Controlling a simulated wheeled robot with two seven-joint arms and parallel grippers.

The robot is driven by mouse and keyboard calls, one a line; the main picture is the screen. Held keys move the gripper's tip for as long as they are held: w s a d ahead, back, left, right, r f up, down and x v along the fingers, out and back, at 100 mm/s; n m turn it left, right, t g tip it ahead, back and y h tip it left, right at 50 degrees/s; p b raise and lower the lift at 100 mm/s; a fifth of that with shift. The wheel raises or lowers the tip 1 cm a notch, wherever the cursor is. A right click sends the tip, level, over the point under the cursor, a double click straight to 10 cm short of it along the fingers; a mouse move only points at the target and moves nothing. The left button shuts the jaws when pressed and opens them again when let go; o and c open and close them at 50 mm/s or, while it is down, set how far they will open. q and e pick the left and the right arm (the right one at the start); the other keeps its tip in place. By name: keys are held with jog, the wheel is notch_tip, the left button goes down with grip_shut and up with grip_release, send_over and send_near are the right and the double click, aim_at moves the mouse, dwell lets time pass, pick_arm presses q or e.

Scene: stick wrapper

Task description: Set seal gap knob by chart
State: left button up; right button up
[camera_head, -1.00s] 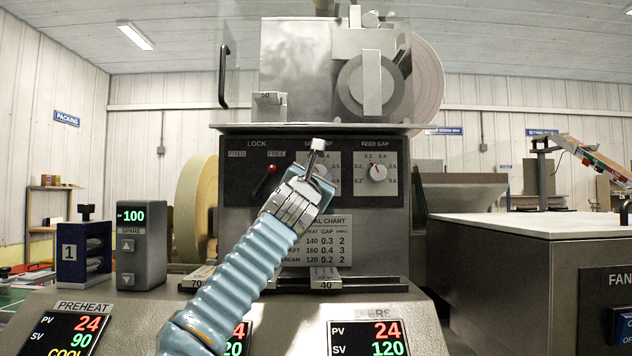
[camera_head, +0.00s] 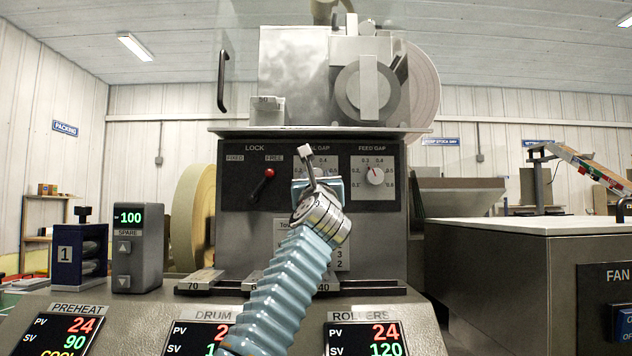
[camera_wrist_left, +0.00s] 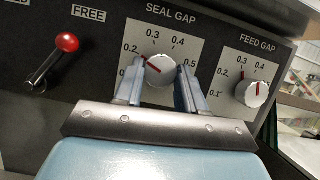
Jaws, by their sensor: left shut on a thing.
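The seal gap knob (camera_wrist_left: 159,70) is white with a red pointer, which points up-left near the 0.2 mark in the left wrist view. My left gripper (camera_wrist_left: 159,88) has one finger on each side of this knob and is shut on it. In the head view, my left gripper (camera_head: 318,190) covers the knob and most of the seal gap dial. My right gripper is not in view.
The red-tipped lock lever (camera_head: 263,184) stands to the left, tilted toward FREE. A ledge with number tags (camera_head: 200,282) runs below the panel. A SPARE controller (camera_head: 138,248) stands at left.

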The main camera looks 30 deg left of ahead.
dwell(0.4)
pick_arm(q)
jog(key=o, duration=1.1)
jog(key=shift+c, duration=0.2)
jog(key=b+v, duration=1)
jog(key=v, duration=0.3)
jog(key=shift+s+d+f, duration=0.25)
